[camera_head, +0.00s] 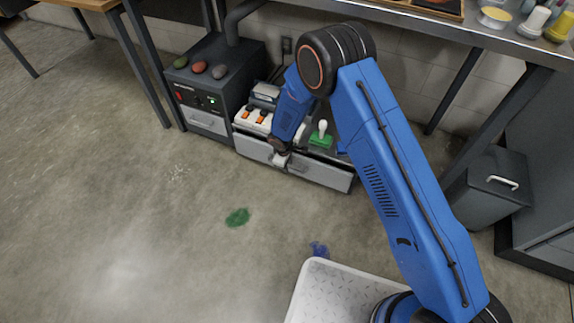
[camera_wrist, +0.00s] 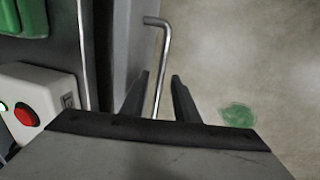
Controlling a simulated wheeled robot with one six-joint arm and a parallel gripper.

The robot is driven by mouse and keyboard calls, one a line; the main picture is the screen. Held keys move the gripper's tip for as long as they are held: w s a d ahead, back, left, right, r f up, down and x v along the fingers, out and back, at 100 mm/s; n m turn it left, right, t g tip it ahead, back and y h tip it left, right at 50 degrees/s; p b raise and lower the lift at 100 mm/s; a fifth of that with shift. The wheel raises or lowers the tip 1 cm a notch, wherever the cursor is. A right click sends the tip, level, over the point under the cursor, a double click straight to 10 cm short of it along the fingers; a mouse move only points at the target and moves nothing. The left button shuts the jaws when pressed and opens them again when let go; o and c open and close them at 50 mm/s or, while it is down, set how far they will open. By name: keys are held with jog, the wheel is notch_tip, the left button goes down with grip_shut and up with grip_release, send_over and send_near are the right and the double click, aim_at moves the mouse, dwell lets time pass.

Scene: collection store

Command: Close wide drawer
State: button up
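The wide drawer (camera_head: 325,175) is a long, low grey front under the bench in the head view. In the wrist view its grey front (camera_wrist: 140,45) runs up the left of the picture, with a dark strip behind it. How far it stands out is hard to tell. Its thin metal bar handle (camera_wrist: 164,55) passes between the two fingers of my gripper (camera_wrist: 158,95). The fingers are apart, with visible room beside the bar. In the head view my gripper (camera_head: 279,158) is at the drawer's handle, and my blue arm covers part of the surroundings.
A dark control box (camera_head: 215,75) with coloured knobs stands left of the drawer. White switch units (camera_head: 255,118) and a green stamp-like item (camera_head: 321,138) sit above the drawer. A grey bin (camera_head: 492,187) stands at right. The floor in front is open, with green and blue stains.

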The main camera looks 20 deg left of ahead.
grip_shut()
jog(key=shift+w+d+r, duration=0.1)
jog(key=shift+w, duration=2.05)
grip_release()
jog(key=shift+w, duration=0.15)
jog(key=s+r, duration=0.1)
jog(key=r, duration=0.7)
jog(key=s+r, duration=0.2)
jog(key=r, duration=0.7)
jog(key=shift+s, duration=0.25)
